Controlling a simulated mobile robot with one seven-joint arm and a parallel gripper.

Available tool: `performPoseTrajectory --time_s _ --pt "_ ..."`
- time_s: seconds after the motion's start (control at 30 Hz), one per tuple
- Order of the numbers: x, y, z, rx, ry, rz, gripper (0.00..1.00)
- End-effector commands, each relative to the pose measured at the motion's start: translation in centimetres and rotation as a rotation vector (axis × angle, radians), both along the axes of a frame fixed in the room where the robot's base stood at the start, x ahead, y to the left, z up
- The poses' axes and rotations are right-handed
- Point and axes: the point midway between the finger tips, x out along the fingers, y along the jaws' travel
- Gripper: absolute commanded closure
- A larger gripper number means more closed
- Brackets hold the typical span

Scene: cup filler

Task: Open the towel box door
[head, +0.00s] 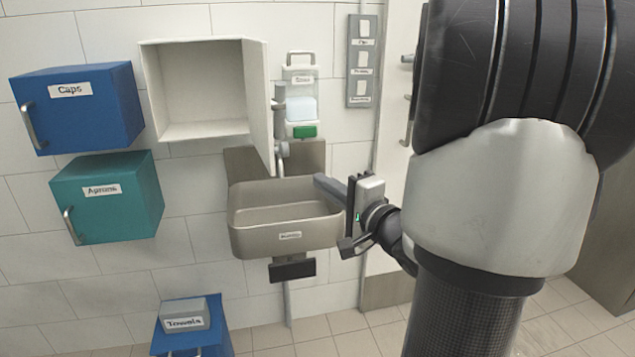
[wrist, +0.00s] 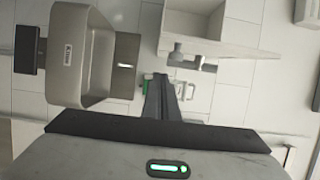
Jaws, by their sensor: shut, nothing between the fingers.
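A grey block labelled "Towels" (head: 184,318) sits on a blue box (head: 215,335) low at the left in the head view; the box's front is cut off by the frame. The white box (wrist: 195,20) and door (wrist: 215,48) also show in the wrist view. My gripper (head: 318,179) is shut and empty, beside the sink's right rim, apart from the door handle. Its fingers (wrist: 161,82) show in the wrist view.
The grey metal sink (head: 290,238) lies below the white box. A soap dispenser (head: 301,100) hangs right of the door. Blue "Caps" (head: 75,110) and teal "Aprons" (head: 105,200) boxes are on the left wall. Floor between the towels block and sink is free.

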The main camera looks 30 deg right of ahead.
Motion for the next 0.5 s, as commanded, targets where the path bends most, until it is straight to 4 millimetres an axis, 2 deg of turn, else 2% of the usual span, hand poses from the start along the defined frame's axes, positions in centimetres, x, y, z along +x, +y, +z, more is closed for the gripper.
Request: performPoseTrajectory --time_s 0.33,0.4,0.5 --pt "7.4 0.7 -0.2 -0.003 -0.003 0.005 1.00" --pt "8.5 1.0 -0.1 -0.003 -0.004 0.004 1.00" --pt "8.5 2.8 -0.1 -0.004 -0.003 0.004 1.00"
